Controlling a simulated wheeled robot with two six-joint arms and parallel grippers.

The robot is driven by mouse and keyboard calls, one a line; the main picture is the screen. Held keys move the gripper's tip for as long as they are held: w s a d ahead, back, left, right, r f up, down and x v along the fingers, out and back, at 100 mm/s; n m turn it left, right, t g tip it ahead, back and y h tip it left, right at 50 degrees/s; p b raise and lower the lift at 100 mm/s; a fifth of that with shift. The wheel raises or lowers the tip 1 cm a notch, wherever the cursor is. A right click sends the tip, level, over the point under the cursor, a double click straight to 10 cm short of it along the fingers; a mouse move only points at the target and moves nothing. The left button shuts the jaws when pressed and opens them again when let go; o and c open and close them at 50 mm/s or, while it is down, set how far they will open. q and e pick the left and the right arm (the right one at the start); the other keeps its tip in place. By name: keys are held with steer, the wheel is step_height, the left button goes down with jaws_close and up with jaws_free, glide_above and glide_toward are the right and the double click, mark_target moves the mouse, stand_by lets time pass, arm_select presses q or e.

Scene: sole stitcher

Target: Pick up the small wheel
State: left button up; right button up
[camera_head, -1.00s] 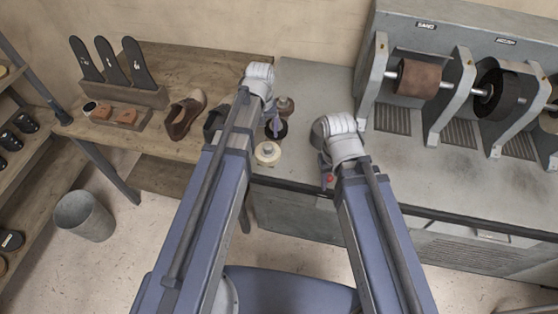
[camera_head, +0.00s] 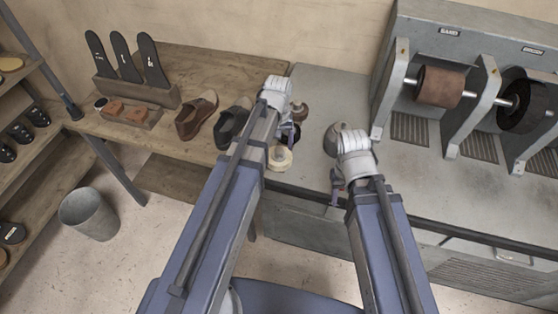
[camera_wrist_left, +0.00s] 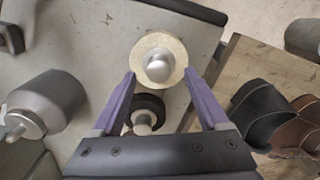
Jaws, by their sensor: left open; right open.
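Several small wheels stand in a row on the grey bench. The nearest is a cream wheel (camera_head: 279,157) with a silver hub; behind it are a black wheel (camera_head: 294,139) and a brown one (camera_head: 300,110). My left gripper (camera_head: 285,138) is open above this row and partly hides the wheels. In the left wrist view the open fingertips (camera_wrist_left: 159,74) flank the cream wheel (camera_wrist_left: 143,48), and the black wheel (camera_wrist_left: 147,103) lies between the fingers nearer the palm. Nothing is held. My right gripper (camera_head: 337,188) is open and empty near the bench's front edge.
A sanding machine (camera_head: 460,60) with drums stands at the right. A brown shoe (camera_head: 198,115) and a black shoe (camera_head: 231,124) stand on the wooden table (camera_head: 215,62) left of the wheels. A bin (camera_head: 88,214) is on the floor.

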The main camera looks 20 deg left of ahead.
mark_target(279, 149)
arm_select(q)
step_height(279, 149, down, 3)
steer(key=shift+d+f+b, duration=0.1)
steer(key=shift+f+b, duration=0.05)
steer(key=shift+b, duration=1)
jaws_close()
